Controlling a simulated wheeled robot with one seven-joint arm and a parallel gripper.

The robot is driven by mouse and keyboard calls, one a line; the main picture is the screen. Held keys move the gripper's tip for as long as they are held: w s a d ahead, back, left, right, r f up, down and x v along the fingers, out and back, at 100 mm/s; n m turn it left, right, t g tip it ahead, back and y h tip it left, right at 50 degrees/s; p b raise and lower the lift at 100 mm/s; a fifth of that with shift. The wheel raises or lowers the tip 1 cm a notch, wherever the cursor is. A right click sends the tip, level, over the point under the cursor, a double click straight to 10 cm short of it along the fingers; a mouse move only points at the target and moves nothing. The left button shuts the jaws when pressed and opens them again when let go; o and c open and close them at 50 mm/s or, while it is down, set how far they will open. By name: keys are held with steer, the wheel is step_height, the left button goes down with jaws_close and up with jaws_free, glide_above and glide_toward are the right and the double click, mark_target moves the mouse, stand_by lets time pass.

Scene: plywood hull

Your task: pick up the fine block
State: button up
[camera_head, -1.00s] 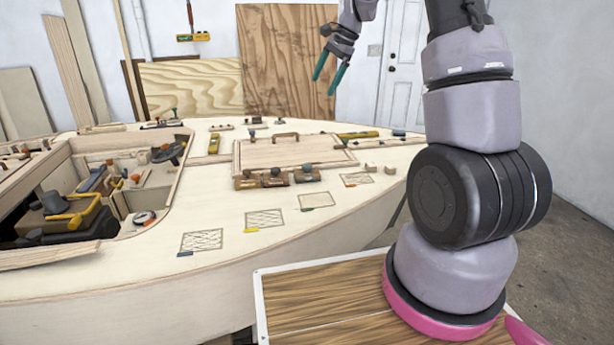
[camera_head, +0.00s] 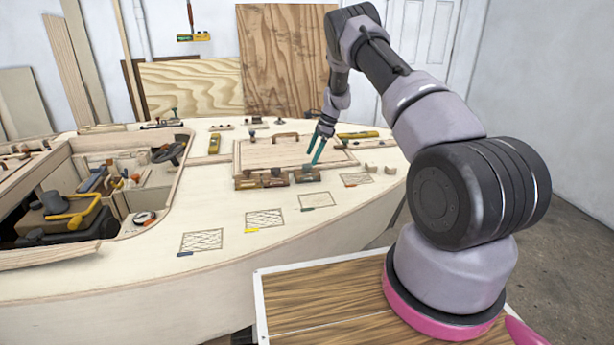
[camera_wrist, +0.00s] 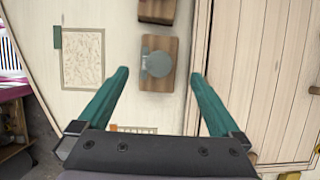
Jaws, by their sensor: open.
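Three small wooden blocks with round knobs stand in a row on the deck in the head view: a left block (camera_head: 247,181), a middle block (camera_head: 276,179) and a right block (camera_head: 307,175). No label shows which is the fine one. My gripper (camera_head: 312,158) is above the right block, fingers pointing down. In the wrist view, a brown block with a grey knob (camera_wrist: 158,64) lies between the open teal fingers of my gripper (camera_wrist: 158,76), not held. Another block (camera_wrist: 157,10) is cut off at the top edge.
A raised hatch panel (camera_head: 290,150) with a handle lies behind the blocks. Outlined patches with coloured tabs, such as the teal-tabbed patch (camera_wrist: 83,60), lie in front. The cockpit opening (camera_head: 125,180) holds tools at left.

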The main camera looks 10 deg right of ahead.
mark_target(309, 165)
steer(key=x, duration=0.7)
steer(key=shift+s+d+f, duration=0.1)
steer(key=shift+d, duration=0.05)
steer(key=c, duration=1.4)
steer(key=shift+r, duration=5.1)
